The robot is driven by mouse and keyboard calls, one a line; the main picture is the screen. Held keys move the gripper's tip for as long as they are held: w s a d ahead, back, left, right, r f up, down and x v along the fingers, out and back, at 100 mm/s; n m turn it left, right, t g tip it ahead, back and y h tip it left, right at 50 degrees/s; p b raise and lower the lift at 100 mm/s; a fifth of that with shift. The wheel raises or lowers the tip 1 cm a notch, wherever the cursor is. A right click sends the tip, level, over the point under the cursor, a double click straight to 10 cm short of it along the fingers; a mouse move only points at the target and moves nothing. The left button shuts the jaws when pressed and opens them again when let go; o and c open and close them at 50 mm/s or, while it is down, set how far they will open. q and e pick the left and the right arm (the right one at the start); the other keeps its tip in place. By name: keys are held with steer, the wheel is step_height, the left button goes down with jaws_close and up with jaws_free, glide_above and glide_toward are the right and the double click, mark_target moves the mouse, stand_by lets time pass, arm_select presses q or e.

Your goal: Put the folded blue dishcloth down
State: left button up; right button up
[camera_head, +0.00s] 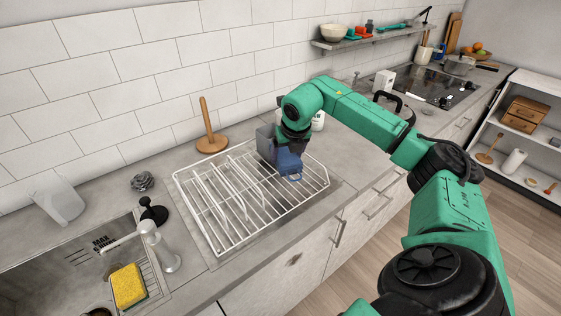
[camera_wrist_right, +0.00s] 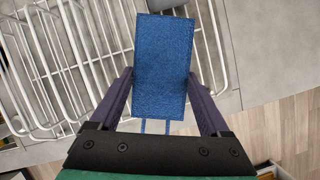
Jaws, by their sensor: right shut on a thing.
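The folded blue dishcloth (camera_head: 289,164) is held in my right gripper (camera_head: 284,150) over the right part of the white wire rack (camera_head: 212,228). In the right wrist view the dishcloth (camera_wrist_right: 163,68) is a blue rectangle between the two dark fingers of my right gripper (camera_wrist_right: 162,88), which is shut on it. The rack's wires (camera_wrist_right: 52,60) show to the left of and behind the cloth. I cannot tell whether the cloth touches the rack. My left gripper is in neither view.
A wooden paper-towel holder (camera_head: 210,140) stands behind the rack. The sink with its tap (camera_head: 160,245) and a yellow sponge (camera_head: 128,286) lie to the left. The counter's front edge runs close to the rack.

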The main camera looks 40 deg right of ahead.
steer(key=shift+f, duration=0.1)
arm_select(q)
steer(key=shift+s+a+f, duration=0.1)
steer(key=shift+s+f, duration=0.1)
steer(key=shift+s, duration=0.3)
arm_select(e)
steer(key=shift+w, duration=0.1)
steer(key=shift+f+b, duration=0.35)
steer(key=shift+f, duration=0.25)
arm_select(q)
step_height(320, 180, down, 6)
steer(key=b, duration=0.5)
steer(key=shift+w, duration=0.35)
arm_select(e)
step_height(320, 180, down, 6)
steer(key=shift+f, duration=0.2)
arm_select(q)
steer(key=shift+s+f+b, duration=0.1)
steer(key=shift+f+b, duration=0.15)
steer(key=shift+b, duration=0.05)
arm_select(e)
steer(key=shift+f, duration=0.15)
steer(key=shift+f+b, duration=0.5)
steer(key=shift+f, duration=0.1)
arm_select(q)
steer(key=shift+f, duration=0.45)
arm_select(e)
steer(key=shift+r, duration=0.1)
steer(key=o, duration=1)
